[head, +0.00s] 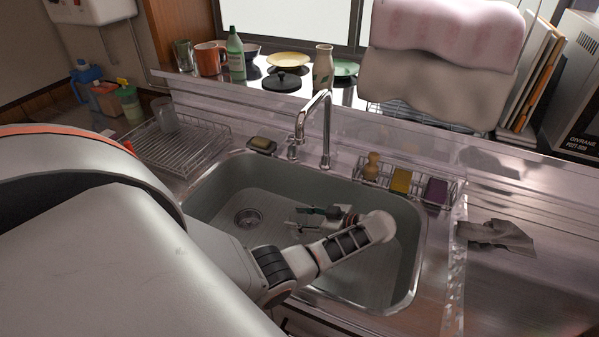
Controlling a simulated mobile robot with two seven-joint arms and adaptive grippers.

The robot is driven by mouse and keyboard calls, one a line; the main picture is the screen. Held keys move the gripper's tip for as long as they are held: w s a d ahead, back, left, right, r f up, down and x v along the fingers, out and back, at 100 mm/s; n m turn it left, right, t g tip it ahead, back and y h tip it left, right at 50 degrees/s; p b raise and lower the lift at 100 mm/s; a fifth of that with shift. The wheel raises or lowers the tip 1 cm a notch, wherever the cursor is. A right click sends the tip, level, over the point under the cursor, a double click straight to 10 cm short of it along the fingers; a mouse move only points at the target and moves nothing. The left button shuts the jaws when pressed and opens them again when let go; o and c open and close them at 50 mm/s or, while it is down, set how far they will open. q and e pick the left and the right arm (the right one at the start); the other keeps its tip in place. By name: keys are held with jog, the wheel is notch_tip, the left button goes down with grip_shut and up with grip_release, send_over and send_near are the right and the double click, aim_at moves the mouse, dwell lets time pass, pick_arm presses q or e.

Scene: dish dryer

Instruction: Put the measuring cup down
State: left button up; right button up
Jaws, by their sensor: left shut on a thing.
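My left arm reaches in from the left and its wrist bends back inside the sink. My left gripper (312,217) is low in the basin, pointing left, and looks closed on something. What it holds is too small and dark to make out, and I cannot pick out a measuring cup there for certain. A clear grey cup (165,114) stands apart from the gripper, at the wire dish rack (190,148) on the left; I cannot tell if it is a measuring cup. My right gripper is not in view.
The steel sink (412,262) has a tap (328,130) at its back edge. A wire caddy (446,196) holds sponges and a brush at the back right. A grey cloth (497,236) lies on the right counter, which is otherwise clear. Dishes and a green bottle (236,55) line the ledge.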

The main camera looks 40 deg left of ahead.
pick_arm(q)
jog(key=shift+w+f, duration=0.1)
jog(key=shift+f, duration=0.45)
notch_tip(320, 180, down, 4)
jog(key=b, duration=0.3)
jog(key=shift+f, duration=0.15)
jog(key=shift+r, duration=0.2)
jog(key=shift+f, duration=0.25)
jog(key=o, duration=1)
jog(key=shift+o, duration=0.5)
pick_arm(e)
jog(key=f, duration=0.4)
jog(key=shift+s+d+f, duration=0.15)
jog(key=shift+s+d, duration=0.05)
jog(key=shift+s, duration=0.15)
